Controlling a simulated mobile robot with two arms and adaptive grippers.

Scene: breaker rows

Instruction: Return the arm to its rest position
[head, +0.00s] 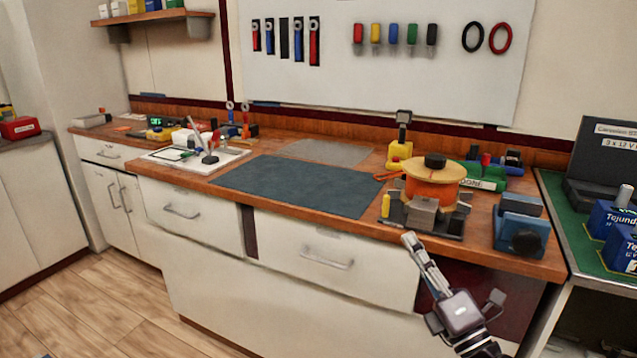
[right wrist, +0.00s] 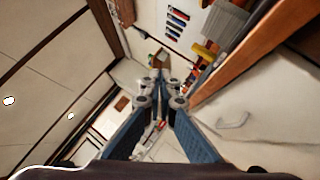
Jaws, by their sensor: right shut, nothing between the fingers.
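My right gripper (head: 413,245) is in front of the workbench's right part, near its front edge. Its fingers point up and to the left. It is shut and empty. In the right wrist view the blue fingers of the right gripper (right wrist: 158,82) meet at their tips with nothing between them. My left gripper is not in view.
The wooden workbench (head: 270,145) bears a dark mat (head: 290,184), an orange spool (head: 433,185), a blue vise (head: 521,222) and a white tray (head: 230,156). White drawers (head: 320,258) lie below. A green-topped surface (head: 560,205) with a dark case (head: 605,165) stands right. The floor (head: 110,300) is clear at left.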

